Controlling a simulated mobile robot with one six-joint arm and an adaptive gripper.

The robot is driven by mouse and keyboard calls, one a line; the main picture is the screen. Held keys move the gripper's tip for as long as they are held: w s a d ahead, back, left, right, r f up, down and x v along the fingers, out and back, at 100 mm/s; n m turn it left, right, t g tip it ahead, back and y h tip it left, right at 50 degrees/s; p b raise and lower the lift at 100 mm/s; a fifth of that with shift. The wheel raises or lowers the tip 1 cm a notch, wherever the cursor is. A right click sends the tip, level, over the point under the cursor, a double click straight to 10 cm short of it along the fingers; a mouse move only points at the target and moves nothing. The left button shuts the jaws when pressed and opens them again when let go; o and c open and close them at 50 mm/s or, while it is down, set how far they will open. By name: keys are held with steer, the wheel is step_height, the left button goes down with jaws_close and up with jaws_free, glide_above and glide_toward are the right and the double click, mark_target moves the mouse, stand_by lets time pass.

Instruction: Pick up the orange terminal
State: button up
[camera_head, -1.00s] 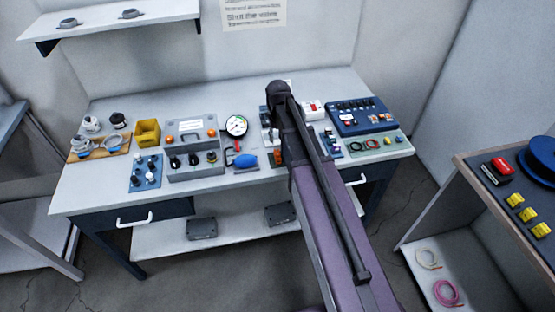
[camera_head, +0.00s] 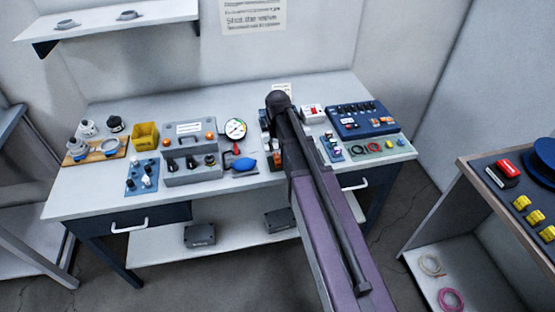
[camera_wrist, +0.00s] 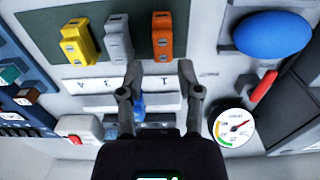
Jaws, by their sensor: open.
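The orange terminal (camera_wrist: 162,36) stands upright in the wrist view, on a dark green panel (camera_wrist: 42,37) at the end of a row. A grey terminal (camera_wrist: 118,40) and a yellow terminal (camera_wrist: 78,42) are beside it to the left. My gripper (camera_wrist: 160,72) is open and empty. Its two fingertips are apart, over a white numbered strip, just below the orange terminal in the picture and not around it. In the head view my arm covers the gripper and most of the terminal area.
A blue bulb (camera_wrist: 272,34) with a red part lies right of the terminal. A round gauge (camera_wrist: 233,128) is near the right finger. A grey box with a red switch (camera_wrist: 80,130) is at lower left.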

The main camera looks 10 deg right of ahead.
mark_target(277, 155)
steer(key=shift+s+a+f+b, duration=0.1)
steer(key=shift+f+b, duration=1.15)
steer(key=shift+f, duration=0.05)
steer(key=shift+s+a+f+b, duration=0.1)
steer(key=shift+f+b, duration=1.15)
jaws_close()
